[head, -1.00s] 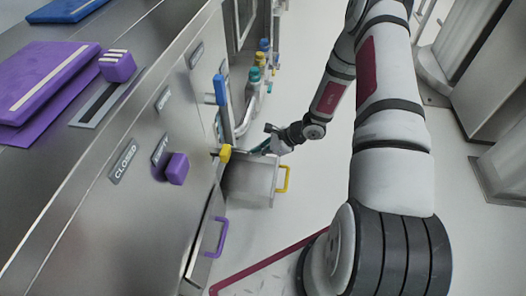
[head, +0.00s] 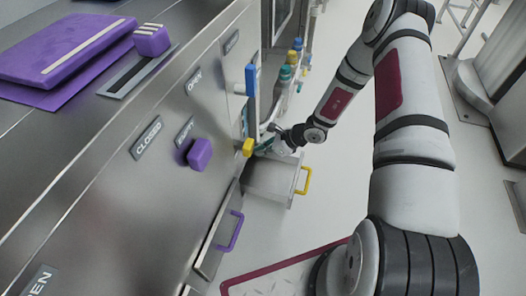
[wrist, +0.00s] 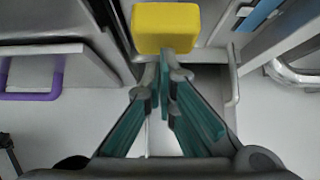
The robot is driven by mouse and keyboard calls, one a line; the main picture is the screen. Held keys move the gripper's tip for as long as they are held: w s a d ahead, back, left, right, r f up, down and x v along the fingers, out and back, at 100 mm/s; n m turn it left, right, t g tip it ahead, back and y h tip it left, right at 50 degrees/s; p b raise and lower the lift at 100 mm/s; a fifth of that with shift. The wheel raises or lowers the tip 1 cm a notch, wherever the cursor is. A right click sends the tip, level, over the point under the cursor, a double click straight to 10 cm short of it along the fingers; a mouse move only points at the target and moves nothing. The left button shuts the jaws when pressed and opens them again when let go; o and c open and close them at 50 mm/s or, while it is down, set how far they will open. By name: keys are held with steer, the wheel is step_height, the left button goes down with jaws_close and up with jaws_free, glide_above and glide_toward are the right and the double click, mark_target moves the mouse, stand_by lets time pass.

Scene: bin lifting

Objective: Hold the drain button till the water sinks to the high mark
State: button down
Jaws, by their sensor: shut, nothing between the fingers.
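A yellow block-shaped control (head: 248,147) sticks out from the steel front of the unit. It also shows large at the top of the wrist view (wrist: 165,27). My gripper (head: 266,146) is beside it in the head view. In the wrist view its teal fingers (wrist: 165,60) are together and empty, with the tips at the block's lower edge. I cannot tell whether they touch it. No label shows on the block, so I cannot tell if it is the drain button. No water and no high mark can be made out.
An open drawer with a yellow handle (head: 304,181) stands out below the gripper. A purple handle (head: 230,231) is nearer, on a lower front. A purple knob (head: 200,154) and a blue lever (head: 251,80) stick out of the panel.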

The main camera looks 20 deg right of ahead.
mark_target(249, 147)
steer(key=shift+w+a, duration=0.6)
steer(key=shift+a, duration=0.15)
steer(key=shift+a+r, duration=0.1)
steer(key=shift+a, duration=0.15)
stand_by(3.6)
